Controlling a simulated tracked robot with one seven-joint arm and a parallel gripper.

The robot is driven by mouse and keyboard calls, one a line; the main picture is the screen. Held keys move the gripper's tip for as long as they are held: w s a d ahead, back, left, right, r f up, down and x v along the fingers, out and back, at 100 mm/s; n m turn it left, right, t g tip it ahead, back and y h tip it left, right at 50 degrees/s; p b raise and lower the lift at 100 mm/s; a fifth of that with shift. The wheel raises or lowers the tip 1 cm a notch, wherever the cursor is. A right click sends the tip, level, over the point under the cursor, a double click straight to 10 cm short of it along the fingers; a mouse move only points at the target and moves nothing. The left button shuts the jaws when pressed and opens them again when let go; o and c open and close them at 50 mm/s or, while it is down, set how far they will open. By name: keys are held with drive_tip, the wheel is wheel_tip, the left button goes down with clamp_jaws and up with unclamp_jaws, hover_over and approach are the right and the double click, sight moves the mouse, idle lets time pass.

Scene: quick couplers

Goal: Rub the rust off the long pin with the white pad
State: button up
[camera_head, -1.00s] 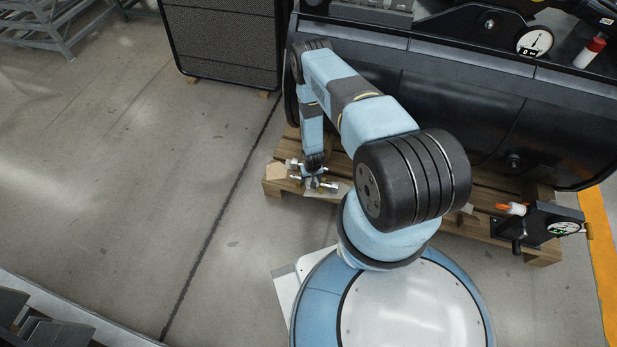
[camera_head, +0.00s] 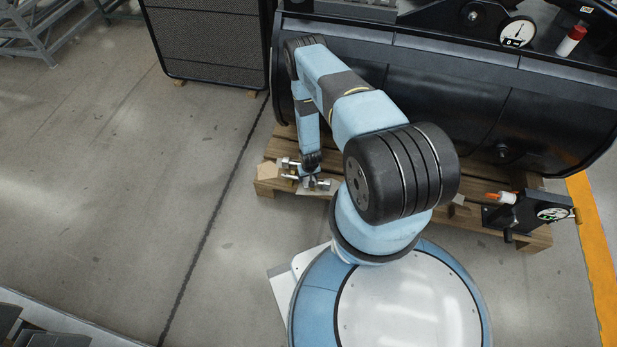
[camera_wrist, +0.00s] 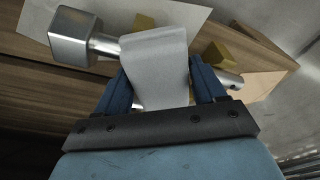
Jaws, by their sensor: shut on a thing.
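In the wrist view, my gripper (camera_wrist: 157,90) is shut on the white pad (camera_wrist: 158,62), which looks pale grey and hangs between the blue fingers. The pad lies across a metal pin (camera_wrist: 75,38) with a thick head at left; its shaft runs behind the pad and its end shows at right. The pad hides the middle of the shaft, and I cannot tell how much rust is there. Yellow blocks (camera_wrist: 214,54) sit beside the pin. In the head view, my gripper (camera_head: 311,166) is low over the metal parts (camera_head: 286,162) at the pallet's left end.
The wooden pallet (camera_head: 476,216) carries a black device with a gauge (camera_head: 528,211) at right. A large black bucket-like body (camera_head: 450,110) stands behind the arm. A white sheet (camera_wrist: 185,14) lies under the pin.

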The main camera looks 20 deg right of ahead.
drive_tip(key=shift+w+a, duration=0.35)
drive_tip(key=shift+a, duration=0.15)
drive_tip(key=shift+r, duration=2.95)
